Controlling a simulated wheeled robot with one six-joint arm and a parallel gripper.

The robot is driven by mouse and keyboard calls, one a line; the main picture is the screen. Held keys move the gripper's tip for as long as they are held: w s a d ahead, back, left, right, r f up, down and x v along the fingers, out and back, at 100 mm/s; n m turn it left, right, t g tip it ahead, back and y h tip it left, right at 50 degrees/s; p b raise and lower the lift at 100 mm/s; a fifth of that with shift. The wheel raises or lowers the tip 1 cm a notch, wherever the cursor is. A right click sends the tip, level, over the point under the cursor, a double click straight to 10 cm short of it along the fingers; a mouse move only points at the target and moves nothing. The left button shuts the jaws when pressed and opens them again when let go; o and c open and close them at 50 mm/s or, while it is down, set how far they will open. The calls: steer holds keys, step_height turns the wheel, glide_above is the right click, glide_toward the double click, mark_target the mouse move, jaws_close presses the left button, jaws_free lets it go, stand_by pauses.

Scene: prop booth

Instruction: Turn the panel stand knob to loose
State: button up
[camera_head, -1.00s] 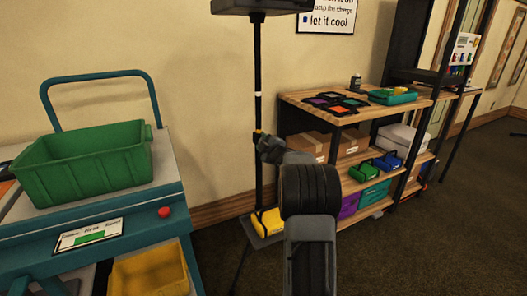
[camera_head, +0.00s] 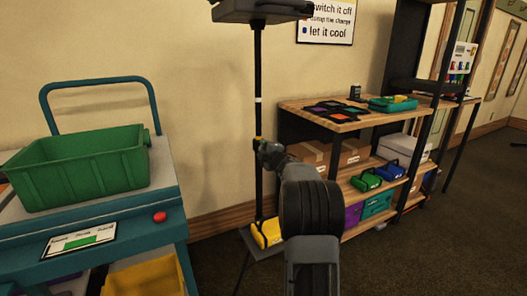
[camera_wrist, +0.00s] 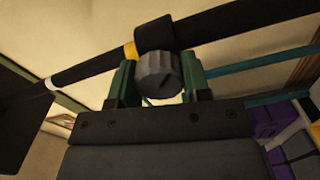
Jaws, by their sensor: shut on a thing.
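The panel stand is a black upright pole (camera_head: 259,100) with a panel head (camera_head: 262,10) at its top and a yellow weight (camera_head: 266,233) near its foot. In the wrist view the pole (camera_wrist: 205,29) crosses slantwise, with a black collar and a yellow band beside it. The grey ridged knob (camera_wrist: 158,76) sits at the collar, between the two green fingers of my gripper (camera_wrist: 159,82). The gripper is shut on the knob. In the head view my gripper (camera_head: 261,146) is at the pole, and the knob is hidden there.
A teal cart with a green bin (camera_head: 80,168) and a red button (camera_head: 160,216) stands at the left. Wooden shelves (camera_head: 335,121) with boxes and cases stand close at the right. A wall sign (camera_head: 330,20) hangs behind. Dark floor is open at the far right.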

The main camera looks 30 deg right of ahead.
steer(key=o, duration=0.9)
steer(key=s, duration=0.4)
steer(key=s+a+p, duration=0.1)
steer(key=s, duration=0.4)
steer(key=s+a+p, duration=0.1)
steer(key=s, duration=0.3)
steer(key=shift+s, duration=0.35)
